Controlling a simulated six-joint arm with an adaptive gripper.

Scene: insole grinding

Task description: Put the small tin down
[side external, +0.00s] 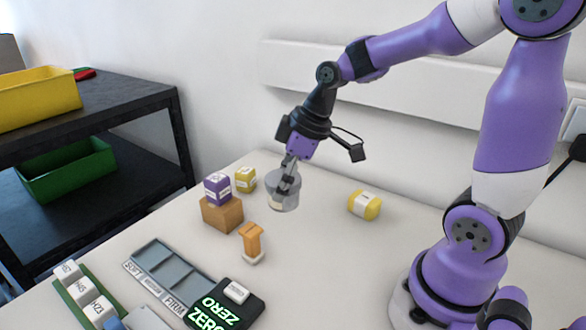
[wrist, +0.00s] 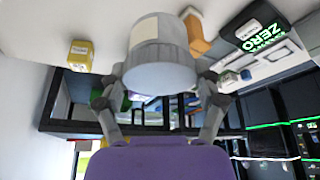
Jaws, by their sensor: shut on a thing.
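The small tin (side external: 283,191) is a grey-white cylinder, held above the table (side external: 317,255) in the side external view. In the wrist view the tin (wrist: 160,62) fills the upper middle, with a pale label on its side. My gripper (side external: 287,184) is shut on the tin, and its fingers (wrist: 160,84) reach up on both sides of it in the wrist view. The tin hangs to the right of a brown block and a yellow block. Whether its underside touches the table cannot be told for certain, but it appears raised.
A purple block (side external: 218,188) sits on a brown block (side external: 221,214); a yellow block (side external: 245,179) stands behind. An orange stamp-like piece (side external: 252,241), a sorting tray (side external: 174,275) and a ZERO display (side external: 226,305) lie nearer. A yellow cylinder (side external: 364,205) lies right; table between is clear.

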